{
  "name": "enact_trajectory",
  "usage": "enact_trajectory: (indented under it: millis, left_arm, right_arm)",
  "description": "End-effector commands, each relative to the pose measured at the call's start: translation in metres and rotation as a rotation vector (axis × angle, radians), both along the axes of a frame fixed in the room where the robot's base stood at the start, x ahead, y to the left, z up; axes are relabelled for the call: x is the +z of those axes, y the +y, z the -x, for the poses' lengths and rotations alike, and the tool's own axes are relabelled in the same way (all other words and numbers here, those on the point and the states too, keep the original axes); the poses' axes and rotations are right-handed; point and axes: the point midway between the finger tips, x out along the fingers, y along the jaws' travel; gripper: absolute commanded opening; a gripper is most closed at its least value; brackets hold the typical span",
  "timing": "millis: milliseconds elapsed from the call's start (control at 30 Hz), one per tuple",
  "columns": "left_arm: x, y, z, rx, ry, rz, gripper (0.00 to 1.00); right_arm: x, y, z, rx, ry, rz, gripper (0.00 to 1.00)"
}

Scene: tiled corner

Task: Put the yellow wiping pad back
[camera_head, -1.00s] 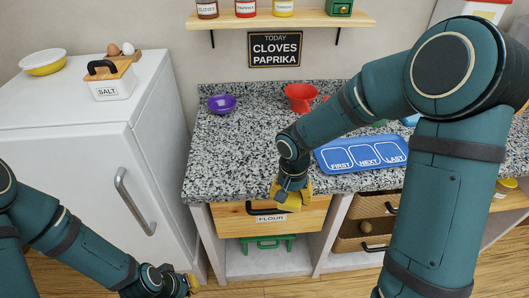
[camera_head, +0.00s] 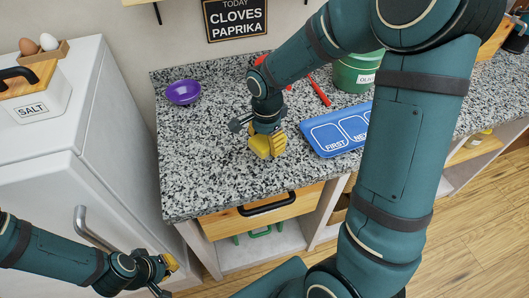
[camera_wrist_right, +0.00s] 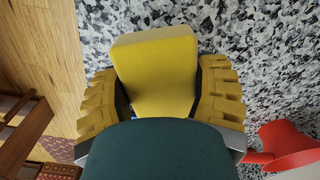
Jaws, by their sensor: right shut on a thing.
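The yellow wiping pad (camera_wrist_right: 155,70) is a yellow block between the two yellow ribbed fingers of my right gripper (camera_wrist_right: 160,92) in the right wrist view. The gripper is shut on it. In the head view my right gripper (camera_head: 267,144) is over the speckled counter (camera_head: 205,150), left of the blue tray; the pad is hard to tell from the fingers there. I cannot tell whether the pad touches the counter. My left gripper (camera_head: 168,264) is low in front of the cabinet, beside the fridge; its finger opening is unclear.
A purple bowl (camera_head: 183,92) stands at the counter's back left. The blue tray (camera_head: 338,129) and a green container (camera_head: 355,73) are to the right, partly behind my right arm. A red thing (camera_wrist_right: 287,147) shows in the wrist view. A wooden drawer (camera_head: 245,214) is below the counter.

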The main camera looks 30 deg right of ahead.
Motion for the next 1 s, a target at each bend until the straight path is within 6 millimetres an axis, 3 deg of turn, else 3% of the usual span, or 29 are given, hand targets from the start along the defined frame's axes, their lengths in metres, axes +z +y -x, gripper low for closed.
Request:
enact_trajectory:
  millis: [467, 867, 900, 967, 1000]
  left_arm:
    - [-0.01, -0.001, 0.003, -0.006, 0.006, 0.002, 0.0]
    - [-0.014, -0.001, 0.003, -0.006, 0.007, 0.002, 0.0]
    - [-0.013, -0.001, 0.003, -0.006, 0.007, 0.002, 0.0]
    - [-0.013, -0.001, 0.003, -0.006, 0.007, 0.002, 0.0]
    - [-0.013, -0.001, 0.003, -0.006, 0.007, 0.002, 0.0]
  right_arm:
    - [-0.049, 0.0, 0.0, 0.002, 0.0, 0.0, 0.25]
    - [-0.054, 0.0, -0.001, 0.003, -0.002, 0.0, 0.25]
    - [-0.053, 0.0, -0.001, 0.002, -0.002, 0.0, 0.8]
    - [-0.052, 0.0, -0.001, 0.002, -0.002, 0.0, 0.98]
    - [-0.052, 0.0, -0.001, 0.002, -0.002, 0.0, 0.98]
